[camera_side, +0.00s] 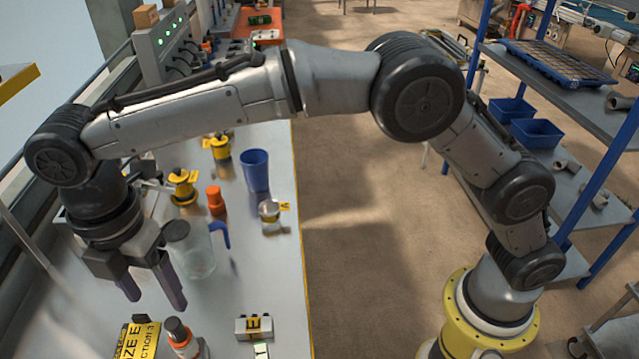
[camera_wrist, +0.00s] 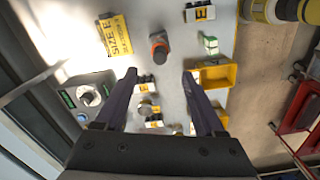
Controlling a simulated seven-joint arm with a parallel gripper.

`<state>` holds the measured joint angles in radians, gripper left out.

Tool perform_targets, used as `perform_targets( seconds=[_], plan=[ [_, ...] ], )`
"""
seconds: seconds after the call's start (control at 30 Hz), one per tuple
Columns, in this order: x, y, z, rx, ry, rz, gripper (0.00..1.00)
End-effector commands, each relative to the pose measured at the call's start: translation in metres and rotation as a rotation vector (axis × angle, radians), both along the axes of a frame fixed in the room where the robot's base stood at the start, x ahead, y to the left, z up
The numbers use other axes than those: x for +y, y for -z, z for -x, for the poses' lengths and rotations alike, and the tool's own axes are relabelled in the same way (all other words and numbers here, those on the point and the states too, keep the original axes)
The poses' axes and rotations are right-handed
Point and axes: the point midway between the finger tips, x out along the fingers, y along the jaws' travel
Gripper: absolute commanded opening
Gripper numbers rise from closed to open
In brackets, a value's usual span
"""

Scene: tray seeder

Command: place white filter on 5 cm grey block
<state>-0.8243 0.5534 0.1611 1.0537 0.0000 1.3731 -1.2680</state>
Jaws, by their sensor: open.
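My gripper (camera_side: 157,302) is open and empty, pointing down over the bench at the near left; its two fingers also show in the wrist view (camera_wrist: 158,74), apart with nothing gripped between them. I cannot make out which thing is the white filter, nor tell the block sizes.
A dark-capped orange bottle (camera_side: 179,333) stands near a yellow SIZE E sign (camera_side: 135,343). A small green and white item (camera_wrist: 210,46) lies near a yellow bin (camera_wrist: 232,75).

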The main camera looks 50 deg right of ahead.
Motion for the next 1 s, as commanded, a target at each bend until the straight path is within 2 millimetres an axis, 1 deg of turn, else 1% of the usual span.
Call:
perform_targets(
  seconds=[0.07,0.17,0.27,0.3,0.37,0.4,0.47,0.5,0.53,0.6,0.67,0.7,0.77,0.8,0.9,1.0],
  plan=[
    [-0.009,-0.007,-0.003,-0.006,0.034,-0.007,0.71],
    [-0.038,-0.026,-0.008,-0.027,0.147,-0.029,0.71],
    [-0.088,-0.053,-0.011,-0.057,0.341,-0.065,0.71],
    [-0.111,-0.064,-0.009,-0.071,0.432,-0.083,0.71],
    [-0.146,-0.077,-0.003,-0.091,0.572,-0.110,0.71],
    [-0.168,-0.085,0.002,-0.105,0.664,-0.128,0.71],
    [-0.200,-0.094,0.013,-0.125,0.803,-0.158,0.71],
    [-0.221,-0.099,0.022,-0.138,0.894,-0.177,0.71],
    [-0.236,-0.101,0.030,-0.147,0.963,-0.193,0.71],
    [-0.269,-0.104,0.050,-0.170,1.122,-0.232,0.71],
    [-0.294,-0.104,0.069,-0.190,1.258,-0.266,0.71],
    [-0.310,-0.102,0.083,-0.202,1.347,-0.288,0.71],
    [-0.331,-0.096,0.104,-0.221,1.481,-0.325,0.71],
    [-0.343,-0.092,0.118,-0.234,1.567,-0.351,0.71],
    [-0.365,-0.076,0.150,-0.260,1.757,-0.411,0.71],
    [-0.379,-0.061,0.174,-0.281,1.902,-0.462,0.71]
  ],
)
